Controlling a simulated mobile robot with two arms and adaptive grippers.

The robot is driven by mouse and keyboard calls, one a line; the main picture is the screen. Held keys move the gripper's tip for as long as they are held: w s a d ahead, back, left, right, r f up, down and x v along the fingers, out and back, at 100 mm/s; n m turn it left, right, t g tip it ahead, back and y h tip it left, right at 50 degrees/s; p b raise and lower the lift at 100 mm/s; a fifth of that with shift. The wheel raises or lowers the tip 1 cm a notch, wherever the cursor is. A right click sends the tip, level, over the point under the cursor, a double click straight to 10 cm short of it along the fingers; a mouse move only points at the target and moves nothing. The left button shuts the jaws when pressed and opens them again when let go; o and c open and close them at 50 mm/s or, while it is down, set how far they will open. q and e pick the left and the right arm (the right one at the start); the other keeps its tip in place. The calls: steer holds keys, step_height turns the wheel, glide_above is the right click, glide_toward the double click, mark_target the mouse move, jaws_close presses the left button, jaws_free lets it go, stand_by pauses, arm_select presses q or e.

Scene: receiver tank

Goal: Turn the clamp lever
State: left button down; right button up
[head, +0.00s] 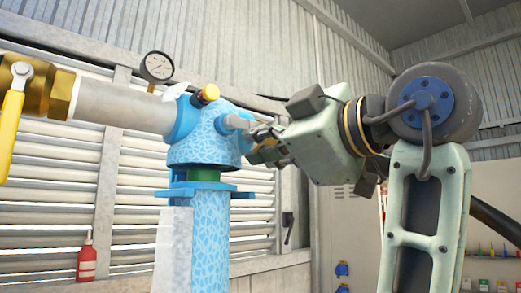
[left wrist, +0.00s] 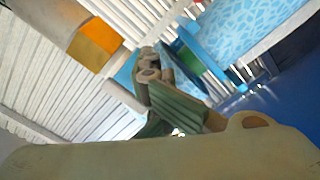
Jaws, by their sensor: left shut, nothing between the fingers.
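My left gripper (head: 262,143) is shut and empty, right beside the blue valve head (head: 203,140) on its right side. A small grey stub (head: 235,123) sticks out of the head just left of the fingertips; I cannot tell whether they touch it. Below the head is a blue clamp ring (head: 200,190) with a green band above it. A blue tab stands out to the right of the ring, under the gripper. I cannot tell for sure which part is the clamp lever. In the left wrist view the closed fingers (left wrist: 150,76) are near the blue parts.
A grey pipe (head: 122,107) runs left from the head to a brass valve (head: 40,85) with a hanging yellow handle (head: 12,122). A pressure gauge (head: 157,67) stands above the pipe. A red bottle (head: 87,258) is at lower left, before the louvred wall.

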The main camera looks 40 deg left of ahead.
arm_select(q)
steer(key=shift+w+d+r, duration=0.1)
steer(key=shift+d+r, duration=0.1)
steer(key=shift+r, duration=0.15)
steer(key=c, duration=2.5)
jaws_free()
steer(key=shift+w+d, duration=0.2)
steer(key=shift+w, duration=0.05)
steer(key=shift+c, duration=0.2)
steer(key=o, duration=0.8)
steer(key=shift+s+a+f, duration=0.15)
steer(key=shift+s+d, duration=0.2)
steer(key=shift+d, duration=2.1)
steer(key=shift+s+d, duration=0.2)
steer(key=shift+d, duration=2.05)
